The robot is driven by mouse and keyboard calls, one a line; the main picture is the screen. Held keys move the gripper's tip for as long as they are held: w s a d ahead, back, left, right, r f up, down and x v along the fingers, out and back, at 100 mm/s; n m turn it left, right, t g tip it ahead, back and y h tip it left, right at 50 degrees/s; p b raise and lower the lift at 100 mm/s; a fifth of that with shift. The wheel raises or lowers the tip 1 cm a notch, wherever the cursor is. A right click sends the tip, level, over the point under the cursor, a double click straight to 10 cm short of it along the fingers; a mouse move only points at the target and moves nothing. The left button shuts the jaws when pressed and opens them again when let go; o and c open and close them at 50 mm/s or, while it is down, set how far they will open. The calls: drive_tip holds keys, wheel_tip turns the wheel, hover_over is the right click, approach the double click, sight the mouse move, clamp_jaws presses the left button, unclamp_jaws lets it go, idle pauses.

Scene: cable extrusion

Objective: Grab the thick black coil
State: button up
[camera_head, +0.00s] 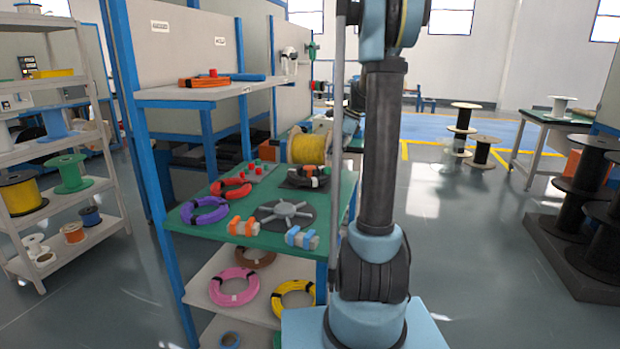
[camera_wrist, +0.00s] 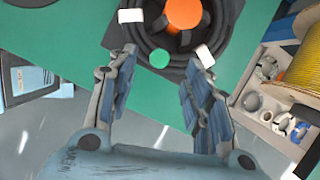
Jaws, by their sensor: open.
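The thick black coil (camera_head: 297,182) lies on the green tabletop (camera_head: 262,242), towards its back right, just left of my arm in the head view. In the wrist view the coil (camera_wrist: 224,28) is at the top centre, cut off by the top edge, with an orange cylinder, a green round piece and white pieces over it. My gripper (camera_wrist: 160,66) is open and empty. Its two fingers point towards the coil's near edge, apart in the picture. I cannot tell the height between fingers and coil. The head view does not show my gripper.
A red coil (camera_head: 231,189), a purple coil (camera_head: 204,210), a grey spoked disc (camera_head: 283,214) and orange and blue clamps share the tabletop. A yellow cable spool (camera_head: 308,148) stands behind the black coil. Pink (camera_head: 234,287) and yellow coils lie on the shelf below.

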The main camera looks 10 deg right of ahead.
sight(328, 167)
drive_tip(key=shift+x, duration=2.9)
drive_tip(key=shift+d, duration=0.1)
clamp_jaws()
